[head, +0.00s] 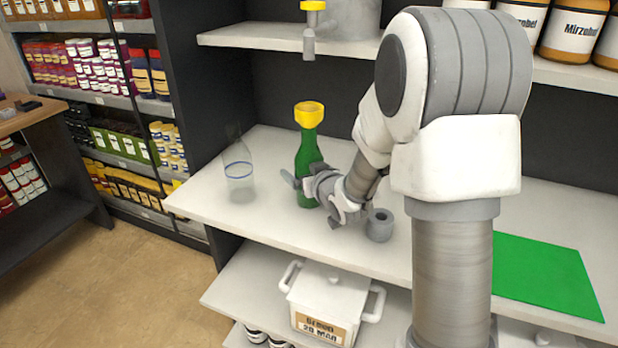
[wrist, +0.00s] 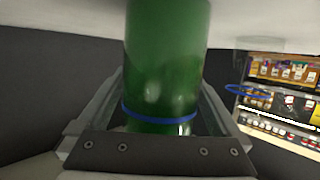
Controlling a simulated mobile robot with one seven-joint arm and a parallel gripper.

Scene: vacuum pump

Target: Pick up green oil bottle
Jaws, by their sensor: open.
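The green oil bottle (head: 307,152) stands upright on the white middle shelf, with a yellow funnel-shaped top (head: 309,113). My gripper (head: 302,186) is at the lower part of the bottle, reaching in from the right. In the wrist view the green bottle (wrist: 166,60) fills the space between the two open fingers (wrist: 160,112), one on each side of it. A blue ring shows around its lower part. I cannot tell whether either finger touches the glass. The bottle's base is hidden in the wrist view.
A clear glass vessel with a blue ring (head: 239,172) stands left of the bottle. A small grey cylinder (head: 379,225) stands just right of my gripper. A yellow and grey spout (head: 311,25) hangs above the bottle. A green mat (head: 545,275) lies at the right.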

